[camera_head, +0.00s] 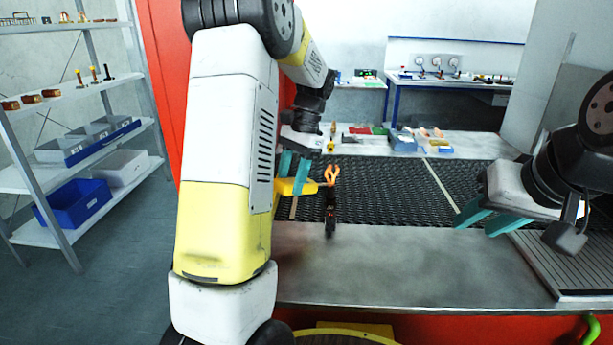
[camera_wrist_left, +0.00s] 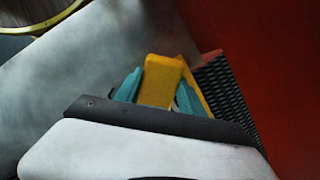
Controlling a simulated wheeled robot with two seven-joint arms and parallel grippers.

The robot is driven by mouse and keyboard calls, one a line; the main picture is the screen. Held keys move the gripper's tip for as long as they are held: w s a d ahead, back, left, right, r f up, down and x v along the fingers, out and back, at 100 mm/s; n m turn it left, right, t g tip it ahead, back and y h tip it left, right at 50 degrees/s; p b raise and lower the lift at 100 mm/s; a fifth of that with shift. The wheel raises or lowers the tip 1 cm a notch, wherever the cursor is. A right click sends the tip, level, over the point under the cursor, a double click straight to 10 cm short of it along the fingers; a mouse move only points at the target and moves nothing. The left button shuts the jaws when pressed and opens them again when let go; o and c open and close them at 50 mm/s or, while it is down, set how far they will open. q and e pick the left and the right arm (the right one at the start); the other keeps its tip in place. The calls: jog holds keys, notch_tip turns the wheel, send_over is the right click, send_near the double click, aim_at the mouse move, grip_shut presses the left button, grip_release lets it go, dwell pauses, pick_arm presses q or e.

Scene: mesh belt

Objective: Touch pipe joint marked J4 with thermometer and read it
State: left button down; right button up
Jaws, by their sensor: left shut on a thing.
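My left gripper (camera_head: 294,172) has its teal fingers shut on a yellow tool (camera_head: 296,187), held over the left end of the mesh belt. The tool's yellow body also shows between the fingers in the left wrist view (camera_wrist_left: 163,80). It may be the thermometer; no display or reading is visible. My right gripper (camera_head: 490,217) is at the right, its teal fingers apart and nothing seen between them. I cannot make out any pipe joint marked J4 in either view.
The grey metal counter (camera_head: 400,262) in front is mostly clear. A shelf rack (camera_head: 92,88) stands left. Small items lie beyond the belt.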

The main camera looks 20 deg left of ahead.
pick_arm(q)
jog(key=shift+f, duration=0.35)
dwell(1.6)
dwell(0.6)
jog(key=shift+r, duration=2.6)
